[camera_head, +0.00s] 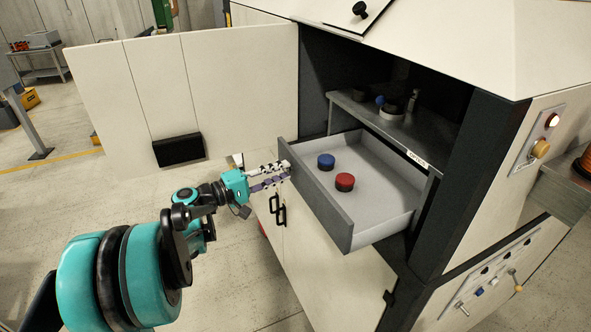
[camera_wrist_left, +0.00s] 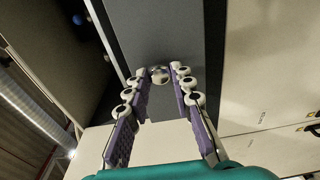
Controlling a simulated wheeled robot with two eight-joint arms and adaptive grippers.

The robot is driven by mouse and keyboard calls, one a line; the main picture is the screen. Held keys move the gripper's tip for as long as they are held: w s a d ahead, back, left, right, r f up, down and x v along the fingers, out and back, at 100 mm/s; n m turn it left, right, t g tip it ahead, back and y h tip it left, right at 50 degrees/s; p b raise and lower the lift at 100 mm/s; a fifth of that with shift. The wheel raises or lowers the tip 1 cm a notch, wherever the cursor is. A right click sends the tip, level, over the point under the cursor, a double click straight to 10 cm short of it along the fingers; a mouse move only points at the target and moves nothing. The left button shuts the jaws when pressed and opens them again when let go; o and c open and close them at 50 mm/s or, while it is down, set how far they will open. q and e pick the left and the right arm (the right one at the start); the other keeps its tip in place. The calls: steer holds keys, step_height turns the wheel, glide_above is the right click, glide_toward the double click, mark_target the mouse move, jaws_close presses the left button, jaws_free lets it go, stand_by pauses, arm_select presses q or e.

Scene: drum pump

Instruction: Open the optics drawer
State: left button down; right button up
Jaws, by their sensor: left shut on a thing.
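The grey optics drawer (camera_head: 320,208) is pulled well out of the cabinet's dark opening. A blue round piece (camera_head: 326,161) and a red round piece (camera_head: 344,182) stand apart on its pale floor. My left gripper (camera_head: 287,168) is at the left end of the drawer front. In the left wrist view, the gripper (camera_wrist_left: 160,78) is shut on a small round pale knob (camera_wrist_left: 160,73) on the grey drawer front (camera_wrist_left: 165,30). The fingertips partly hide the knob. My right gripper is not in view.
An open pale door (camera_head: 150,85) stands to the left of the opening. A metal shelf (camera_head: 375,118) with small parts is above the drawer. Black handles (camera_head: 278,210) are on the lower doors. A control panel (camera_head: 538,138) is at right. Floor is free at left.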

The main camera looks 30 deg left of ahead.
arm_select(q)
steer(key=shift+s+a, duration=0.45)
steer(key=shift+s, duration=0.15)
steer(key=c, duration=1.3)
jaws_free()
steer(key=v, duration=1.2)
steer(key=shift+f, duration=0.1)
